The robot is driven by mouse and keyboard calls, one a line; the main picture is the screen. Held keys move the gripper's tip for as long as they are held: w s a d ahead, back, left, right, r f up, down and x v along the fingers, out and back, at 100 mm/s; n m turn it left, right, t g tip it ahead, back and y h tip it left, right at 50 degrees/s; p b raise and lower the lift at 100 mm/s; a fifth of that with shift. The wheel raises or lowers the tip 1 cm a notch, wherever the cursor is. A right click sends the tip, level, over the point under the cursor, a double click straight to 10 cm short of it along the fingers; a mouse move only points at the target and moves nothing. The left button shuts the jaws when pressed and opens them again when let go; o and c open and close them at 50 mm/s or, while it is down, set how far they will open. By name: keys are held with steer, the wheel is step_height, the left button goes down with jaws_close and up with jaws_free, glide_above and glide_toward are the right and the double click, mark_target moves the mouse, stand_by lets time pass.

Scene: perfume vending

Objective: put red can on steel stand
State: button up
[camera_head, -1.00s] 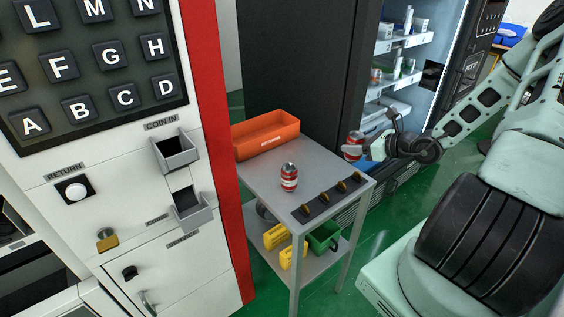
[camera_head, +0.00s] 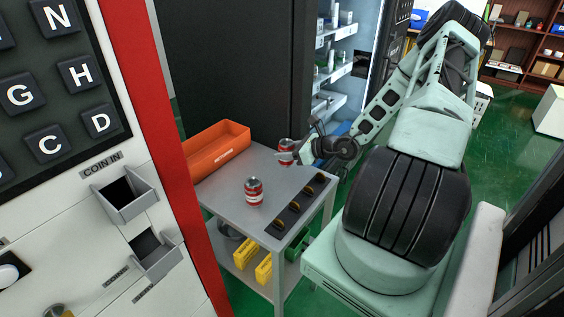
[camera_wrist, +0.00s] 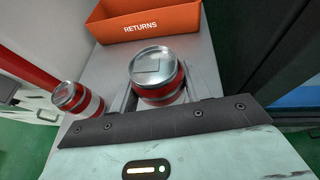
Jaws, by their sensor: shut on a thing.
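The steel stand (camera_head: 220,188) is a grey table with a lower shelf, at the centre of the head view. One red can (camera_head: 253,192) with white bands stands upright on its top; in the wrist view it shows at the left (camera_wrist: 77,100). My gripper (camera_head: 299,151) is shut on a second red can (camera_head: 287,152) at the back right part of the stand. That held can shows between my fingers in the wrist view (camera_wrist: 157,78). I cannot tell whether its base touches the stand top.
An orange returns bin (camera_head: 217,150) sits at the stand's back left. A dark strip with several gold pieces (camera_head: 297,205) lies along the front right edge. Yellow boxes (camera_head: 247,252) are on the lower shelf. A white-and-red machine (camera_head: 70,190) stands at left, a lit display case (camera_head: 335,65) behind.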

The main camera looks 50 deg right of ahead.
mark_target(293, 162)
steer(key=shift+f, duration=2.15)
steer(key=shift+f, duration=0.15)
steer(key=o, duration=1.1)
steer(key=shift+c, duration=0.2)
